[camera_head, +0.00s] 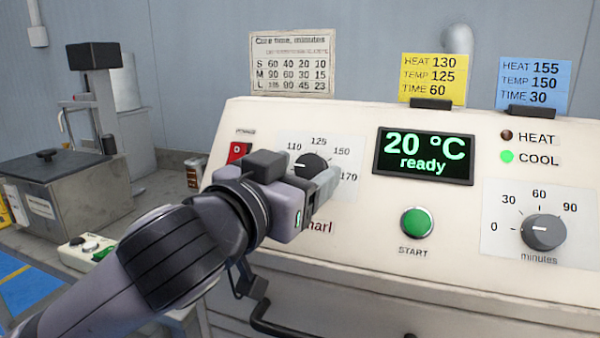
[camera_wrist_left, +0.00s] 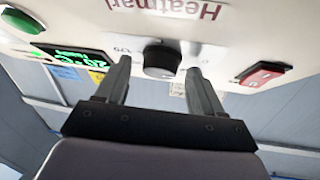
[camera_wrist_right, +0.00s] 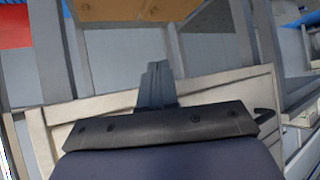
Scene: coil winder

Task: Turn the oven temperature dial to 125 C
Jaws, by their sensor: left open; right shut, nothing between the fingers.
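The oven temperature dial (camera_head: 311,166) is a dark round knob on the sloped white panel, with 110, 125, 150 and 170 readable around it. In the left wrist view the dial (camera_wrist_left: 162,60) shows upside down, between and just beyond the fingertips. My left gripper (camera_wrist_left: 160,72) is open in front of the dial, with a finger to each side; contact is not visible. My right gripper (camera_wrist_right: 155,82) is shut and empty, seen only in its own wrist view.
The display (camera_head: 423,157) reads 20 °C, ready. Beside the dial are a red power switch (camera_head: 238,153), a green start button (camera_head: 417,223) and a minutes dial (camera_head: 543,232). A yellow card (camera_head: 432,78) reads HEAT 130, TEMP 125, TIME 60. A handle bar (camera_head: 300,333) runs below.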

